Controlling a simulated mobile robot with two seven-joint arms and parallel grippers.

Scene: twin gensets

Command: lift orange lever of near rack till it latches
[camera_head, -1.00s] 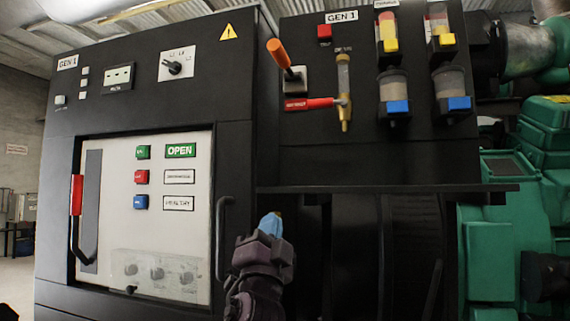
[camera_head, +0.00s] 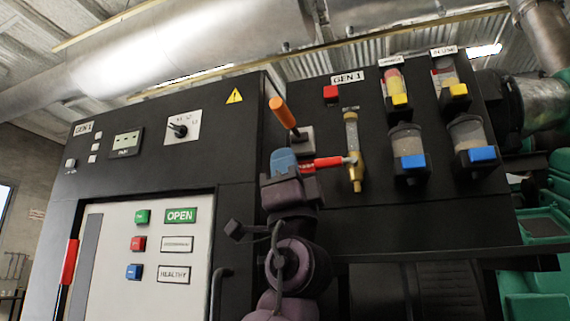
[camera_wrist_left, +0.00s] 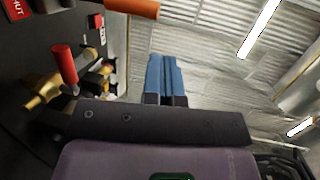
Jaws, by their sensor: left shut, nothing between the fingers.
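The orange lever (camera_head: 282,111) sticks up and to the left from its pale plate on the black GEN 1 panel. In the left wrist view its orange grip (camera_wrist_left: 133,8) shows at the top edge. My left gripper (camera_head: 283,158) is just below the lever, with its blue fingers shut and empty. In the left wrist view the blue fingers (camera_wrist_left: 166,76) lie together, apart from the lever. The gripper partly covers the lever's plate and the left end of the red valve handle (camera_head: 328,162). My right gripper is not in view.
A brass valve with a sight glass (camera_head: 352,150) is right of the lever. Two filter bowls with blue bases (camera_head: 408,150) and yellow-based units (camera_head: 398,96) stick out further right. A breaker cabinet with an OPEN label (camera_head: 181,215) stands left.

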